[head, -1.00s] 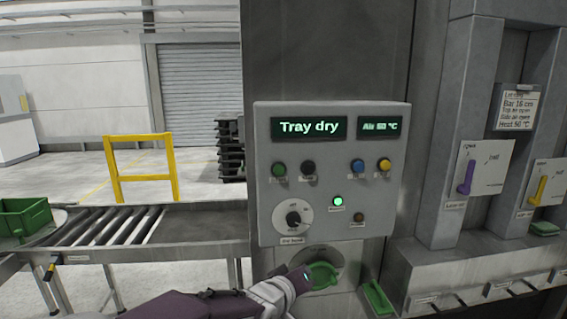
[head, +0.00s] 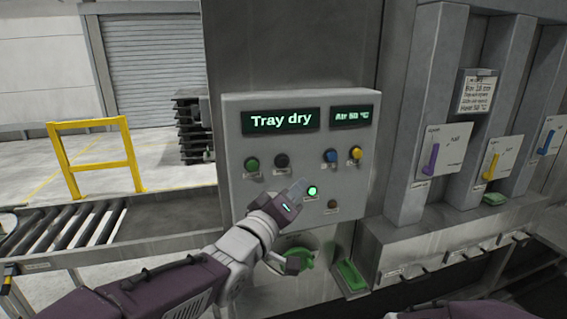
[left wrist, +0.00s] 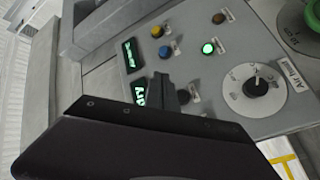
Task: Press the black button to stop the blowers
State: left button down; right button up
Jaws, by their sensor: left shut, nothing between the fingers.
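The black button (head: 282,161) is on the grey control panel (head: 236,205), in the upper row between a green button (head: 252,164) and a blue button (head: 331,156). My left gripper (head: 301,187) is shut and empty in front of the panel. In the head view its tip appears below and right of the black button. I cannot tell whether it touches the panel. In the left wrist view, the dark fingers (left wrist: 161,90) hide part of the button row around the black button. The displays read "Tray dry" and "Air 50 °C". My right gripper is out of view.
A yellow button (head: 356,153), a lit green lamp (head: 312,191) and a brown button (head: 332,204) are nearby. The dial (left wrist: 255,85) shows in the left wrist view; my arm hides it in the head view. Purple (head: 431,160) and yellow (head: 491,167) levers stand right.

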aim_at(283, 163)
pick_arm(q)
jog(key=w+a+p, duration=0.1)
jog(key=w, duration=0.1)
jog(key=w+a+p, duration=0.1)
jog(key=w, duration=0.2)
jog(key=w+a+p, duration=0.1)
jog(key=w+p, duration=0.1)
jog(key=w, duration=0.1)
jog(key=shift+w, duration=0.25)
jog(key=shift+w, duration=0.1)
dwell(1.8)
jog(key=shift+w+a, duration=0.15)
jog(key=shift+w, duration=0.15)
